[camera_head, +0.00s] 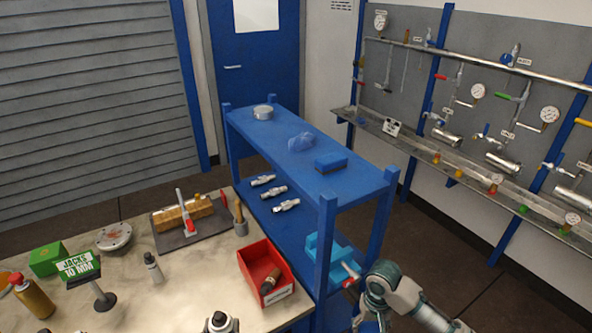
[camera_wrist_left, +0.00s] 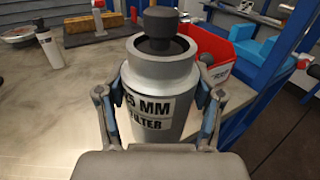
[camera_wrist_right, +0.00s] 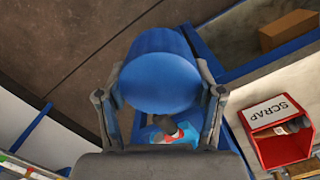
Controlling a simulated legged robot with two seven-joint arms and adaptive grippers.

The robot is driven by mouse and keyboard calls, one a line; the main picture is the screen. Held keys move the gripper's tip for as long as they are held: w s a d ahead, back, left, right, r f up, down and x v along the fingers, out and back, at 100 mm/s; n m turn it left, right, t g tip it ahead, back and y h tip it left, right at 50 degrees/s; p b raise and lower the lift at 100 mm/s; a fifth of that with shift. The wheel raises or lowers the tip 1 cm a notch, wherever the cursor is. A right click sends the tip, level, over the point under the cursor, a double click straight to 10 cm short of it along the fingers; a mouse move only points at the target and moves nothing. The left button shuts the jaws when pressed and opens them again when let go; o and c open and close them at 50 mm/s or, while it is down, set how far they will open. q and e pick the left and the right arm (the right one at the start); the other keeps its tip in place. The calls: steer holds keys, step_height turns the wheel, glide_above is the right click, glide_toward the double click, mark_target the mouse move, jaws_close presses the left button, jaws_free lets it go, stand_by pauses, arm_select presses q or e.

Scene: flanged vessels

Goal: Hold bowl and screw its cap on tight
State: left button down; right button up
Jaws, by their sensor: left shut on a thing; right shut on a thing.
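A grey metal cylinder labelled "25 MM FILTER" (camera_wrist_left: 150,105) stands upright in my left gripper (camera_wrist_left: 157,98), which is shut on its sides. A dark round knob (camera_wrist_left: 160,27) sits in its open top. The cylinder's top also shows at the bottom edge of the head view (camera_head: 219,323). My right gripper (camera_wrist_right: 161,97) is shut on a blue round piece (camera_wrist_right: 158,75) with a flat face. I cannot tell whether this is the bowl or the cap. The blue piece and the grey cylinder are apart.
A red scrap bin (camera_head: 254,262) stands on the bench between the cylinder and the blue shelf (camera_head: 260,138). Metal fittings lie on the shelf's lower level. A green jacks sign (camera_head: 78,266), a flange disc (camera_head: 114,237) and a small bottle (camera_head: 153,268) stand on the left.

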arm_select(q)
steer(key=shift+d, duration=0.2)
arm_select(e)
steer(key=shift+d, duration=0.1)
arm_select(q)
steer(key=shift+d, duration=0.15)
arm_select(e)
steer(key=shift+d, duration=0.15)
arm_select(q)
steer(key=shift+d+h, duration=0.1)
steer(key=shift+h, duration=0.3)
arm_select(e)
steer(key=shift+w, duration=0.1)
arm_select(q)
steer(key=s+d+r+m+g+h, duration=0.1)
steer(key=d+m+g+h, duration=0.3)
steer(key=d+m+h, duration=0.4)
steer(key=shift+s+d+h, duration=0.3)
steer(key=shift+d+h, duration=1.3)
steer(key=shift+d, duration=1.5)
